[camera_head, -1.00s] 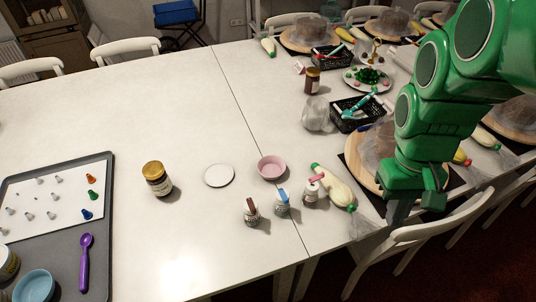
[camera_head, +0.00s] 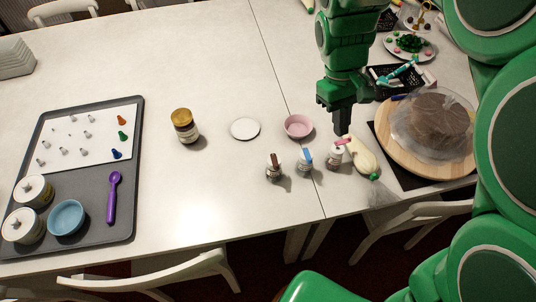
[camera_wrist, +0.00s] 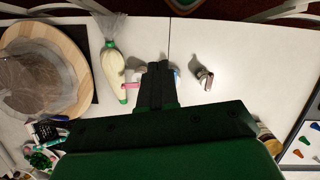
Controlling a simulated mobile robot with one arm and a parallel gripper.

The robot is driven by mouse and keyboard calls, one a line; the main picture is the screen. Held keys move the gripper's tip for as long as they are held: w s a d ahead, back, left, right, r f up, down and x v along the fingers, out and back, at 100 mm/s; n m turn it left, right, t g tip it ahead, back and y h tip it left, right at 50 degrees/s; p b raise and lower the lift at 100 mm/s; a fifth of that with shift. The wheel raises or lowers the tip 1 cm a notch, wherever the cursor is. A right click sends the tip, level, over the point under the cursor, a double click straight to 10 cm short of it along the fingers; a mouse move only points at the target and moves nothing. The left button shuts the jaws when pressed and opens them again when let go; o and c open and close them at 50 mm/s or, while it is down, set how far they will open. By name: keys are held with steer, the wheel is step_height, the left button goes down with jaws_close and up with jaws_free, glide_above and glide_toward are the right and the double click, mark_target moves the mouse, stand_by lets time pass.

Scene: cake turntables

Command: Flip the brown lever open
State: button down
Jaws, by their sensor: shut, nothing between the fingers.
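The brown lever (camera_head: 274,159) is on top of a small jar (camera_head: 274,174), the leftmost of three small lever-topped jars near the table's front edge. In the wrist view the brown lever (camera_wrist: 206,78) shows right of my gripper's fingers, apart from them. I cannot tell how far the lever is raised. My gripper (camera_head: 341,130) is shut and empty, pointing down just above and behind the jar with the pink lever (camera_head: 343,141). In the wrist view my gripper (camera_wrist: 156,68) covers most of the jar with the blue lever (camera_wrist: 177,72).
The blue-lever jar (camera_head: 304,163) stands between the other two. A piping bag (camera_head: 362,155) and a cake turntable (camera_head: 400,158) lie to the right. A pink bowl (camera_head: 299,124), white disc (camera_head: 245,128) and gold-lidded jar (camera_head: 185,130) stand behind and left. The table left of the brown-lever jar is clear.

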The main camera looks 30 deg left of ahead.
steer(key=s+a+f+n, duration=0.1)
steer(key=a+f+n, duration=0.1)
steer(key=a, duration=0.5)
steer(key=s+a+f+n+t+h, duration=0.1)
steer(key=a+f, duration=0.3)
steer(key=a, duration=0.4)
steer(key=s+a+f+n, duration=0.3)
steer(key=a, duration=0.5)
steer(key=shift+f+n+t, duration=0.25)
steer(key=shift+n+t, duration=0.05)
steer(key=shift+s, duration=0.1)
glide_toward(268, 165)
steer(key=x, duration=0.4)
steer(key=shift+f, duration=0.35)
steer(key=shift+d, duration=1)
